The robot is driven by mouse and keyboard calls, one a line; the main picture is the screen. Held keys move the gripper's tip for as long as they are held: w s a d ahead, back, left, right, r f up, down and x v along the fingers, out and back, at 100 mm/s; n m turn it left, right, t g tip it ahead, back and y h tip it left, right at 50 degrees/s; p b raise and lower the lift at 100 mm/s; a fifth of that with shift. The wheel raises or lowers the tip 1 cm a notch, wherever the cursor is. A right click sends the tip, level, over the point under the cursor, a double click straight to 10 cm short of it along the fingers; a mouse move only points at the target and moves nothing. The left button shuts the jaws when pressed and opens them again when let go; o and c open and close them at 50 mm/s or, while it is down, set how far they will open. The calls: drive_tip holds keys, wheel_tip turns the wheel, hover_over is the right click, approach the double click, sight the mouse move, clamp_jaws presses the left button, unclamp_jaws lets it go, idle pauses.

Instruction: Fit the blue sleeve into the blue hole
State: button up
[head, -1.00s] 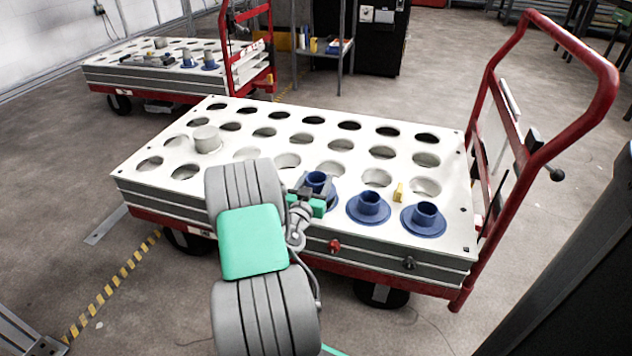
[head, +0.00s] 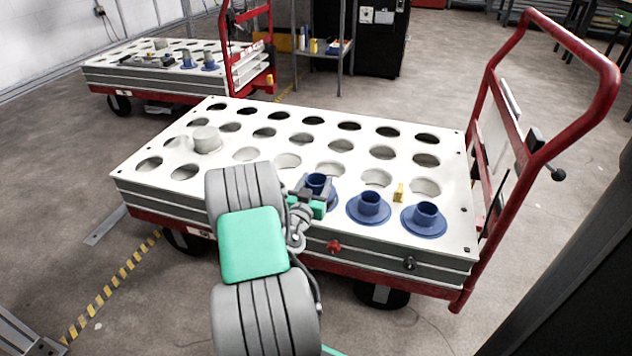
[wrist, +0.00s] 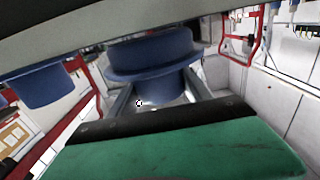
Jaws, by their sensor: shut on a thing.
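The blue sleeve (head: 317,180), a short tube with a wide flange, is at the cart's near edge, left of two similar blue flanged pieces (head: 368,207) (head: 425,218). My gripper (head: 313,190) is shut on the sleeve. In the wrist view, the fingers (wrist: 158,95) grip the sleeve's narrower part beside its flange (wrist: 152,68). A wider blue part shows between the flange and the cart's plate. The hole under the sleeve is hidden, and I cannot tell how deep the sleeve sits. No other hole shows as blue.
The white cart top (head: 222,178) has rows of open holes. A grey cylinder (head: 206,139) stands at its left, and a small yellow piece (head: 398,193) stands behind the blue pieces. A red handle (head: 560,40) rises at the right. A second cart (head: 130,68) stands behind.

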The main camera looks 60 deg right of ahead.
drive_tip(key=shift+f, duration=1.35)
drive_tip(key=o, duration=1.7)
drive_tip(key=shift+c, duration=0.2)
drive_tip(key=a, duration=0.5)
drive_tip(key=s+a, duration=0.1)
drive_tip(key=a, duration=0.1)
drive_tip(key=shift+s+a, duration=0.1)
drive_tip(key=shift+a, duration=0.25)
